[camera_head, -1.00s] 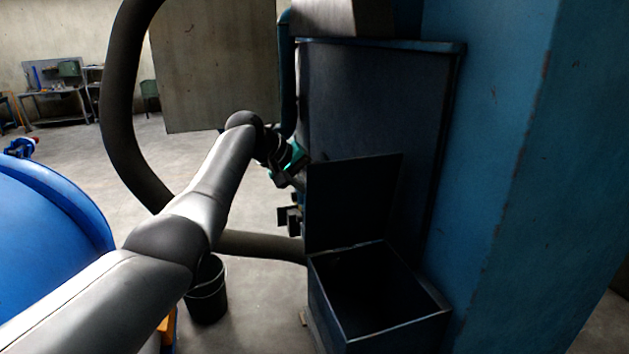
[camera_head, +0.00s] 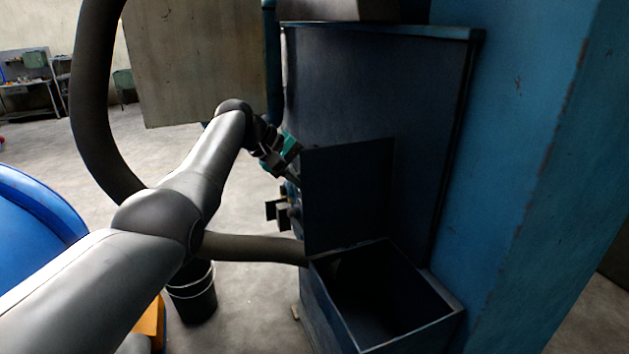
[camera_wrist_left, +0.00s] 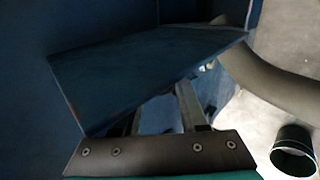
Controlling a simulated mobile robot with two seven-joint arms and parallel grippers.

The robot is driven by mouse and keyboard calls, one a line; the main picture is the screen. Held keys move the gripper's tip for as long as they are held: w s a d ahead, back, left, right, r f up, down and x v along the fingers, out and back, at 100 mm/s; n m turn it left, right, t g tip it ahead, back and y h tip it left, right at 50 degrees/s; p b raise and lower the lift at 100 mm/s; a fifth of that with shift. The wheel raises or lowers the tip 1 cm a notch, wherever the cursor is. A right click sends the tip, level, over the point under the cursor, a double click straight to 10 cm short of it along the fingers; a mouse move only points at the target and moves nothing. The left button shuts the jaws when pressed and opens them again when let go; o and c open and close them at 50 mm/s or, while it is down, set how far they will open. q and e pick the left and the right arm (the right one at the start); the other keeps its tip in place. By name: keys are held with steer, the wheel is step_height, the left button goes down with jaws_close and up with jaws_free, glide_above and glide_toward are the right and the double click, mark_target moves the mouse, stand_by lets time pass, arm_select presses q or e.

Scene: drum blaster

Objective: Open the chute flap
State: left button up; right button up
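The chute flap (camera_head: 348,197) is a dark blue flat panel standing nearly upright at the back edge of the chute box (camera_head: 452,316), whose top is open with a dark inside. In the left wrist view the flap (camera_wrist_left: 140,75) lies across the fingers and hides part of them. My left gripper (camera_head: 296,176) is at the flap's far left side, its tips partly hidden there. In the wrist view the two fingers of the gripper (camera_wrist_left: 165,112) stand apart with a gap between them. I cannot tell whether they touch the flap. My right gripper is not in view.
A big blue machine body (camera_head: 520,150) stands close on the right. A thick dark hose (camera_head: 90,100) loops at the left and runs behind my arm. A black bucket (camera_head: 195,298) and a blue drum (camera_head: 35,225) stand at lower left.

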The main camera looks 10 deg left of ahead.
arm_select(q)
steer(key=o, duration=0.4)
steer(key=shift+d, duration=0.1)
steer(key=shift+a+r, duration=0.25)
steer(key=shift+a, duration=0.05)
steer(key=b+v, duration=0.3)
steer(key=v, duration=1.1)
steer(key=shift+s+a+r, duration=0.15)
steer(key=shift+s, duration=0.05)
